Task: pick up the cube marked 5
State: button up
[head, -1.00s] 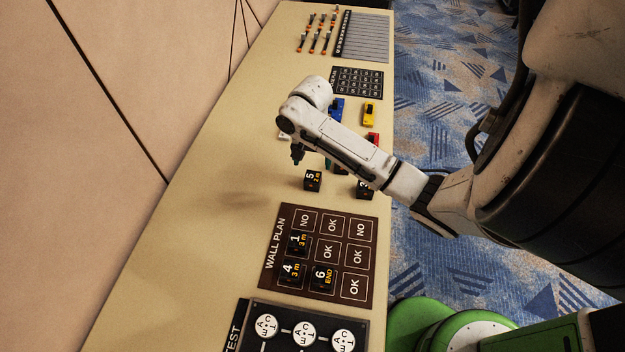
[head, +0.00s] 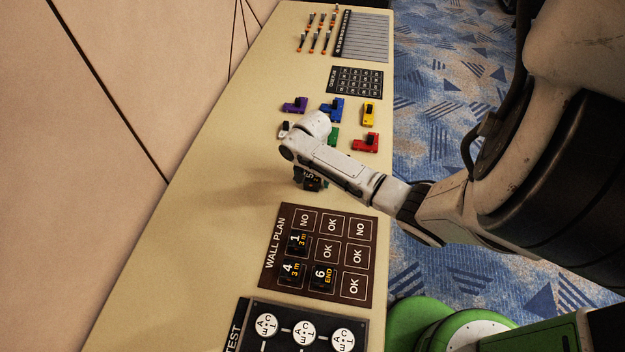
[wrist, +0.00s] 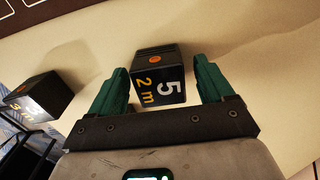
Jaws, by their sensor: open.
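The cube marked 5 (wrist: 160,80) is black, with a white 5, orange "2 m" and an orange dot. In the wrist view it stands on the table between the two green fingers of my gripper (wrist: 160,88). The fingers are open, with a gap visible on each side of the cube. In the head view the cube (head: 312,183) is partly hidden by my arm, and my gripper (head: 302,177) is low beside it.
Another black cube (wrist: 35,95) stands to the left in the wrist view. The WALL PLAN board (head: 333,225) holds cubes 1, 4 and 6. Coloured pieces, including a red one (head: 365,143), lie beyond my arm. The table (head: 190,220) is clear on the left.

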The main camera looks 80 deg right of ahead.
jog(key=shift+f, duration=0.15)
jog(key=c, duration=1)
jog(key=shift+c, duration=0.3)
